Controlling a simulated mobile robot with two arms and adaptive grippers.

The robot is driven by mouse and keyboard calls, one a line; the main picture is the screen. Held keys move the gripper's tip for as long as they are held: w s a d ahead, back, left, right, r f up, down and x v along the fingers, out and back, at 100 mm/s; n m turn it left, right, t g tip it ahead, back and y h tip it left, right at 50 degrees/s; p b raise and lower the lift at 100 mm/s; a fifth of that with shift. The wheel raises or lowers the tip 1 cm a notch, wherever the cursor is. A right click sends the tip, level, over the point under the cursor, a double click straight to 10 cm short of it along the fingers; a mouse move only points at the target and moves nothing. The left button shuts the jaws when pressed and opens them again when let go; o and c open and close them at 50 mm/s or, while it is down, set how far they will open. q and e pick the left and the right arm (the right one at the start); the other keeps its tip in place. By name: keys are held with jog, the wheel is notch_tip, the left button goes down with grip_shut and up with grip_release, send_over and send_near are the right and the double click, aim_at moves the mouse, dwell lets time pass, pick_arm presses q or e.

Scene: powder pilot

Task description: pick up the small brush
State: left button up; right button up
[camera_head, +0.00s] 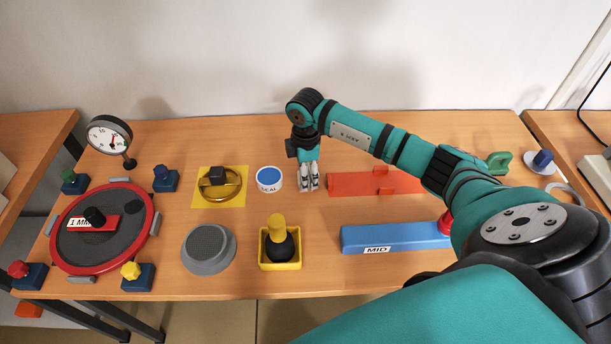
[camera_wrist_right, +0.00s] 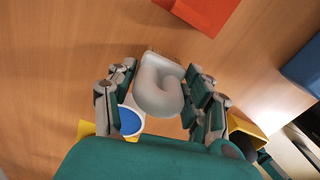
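In the head view my right gripper (camera_head: 309,187) points down at the table between the blue and white lid and the red piece. The brush is hidden behind its fingers there. My left gripper is not in view.
The lid marked SEAL (camera_head: 269,180) is just left of the gripper, and a red bar (camera_head: 350,184) just right. A round red-rimmed plate (camera_head: 151,222) is at left.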

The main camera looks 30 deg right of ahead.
jog(key=c, duration=0.6)
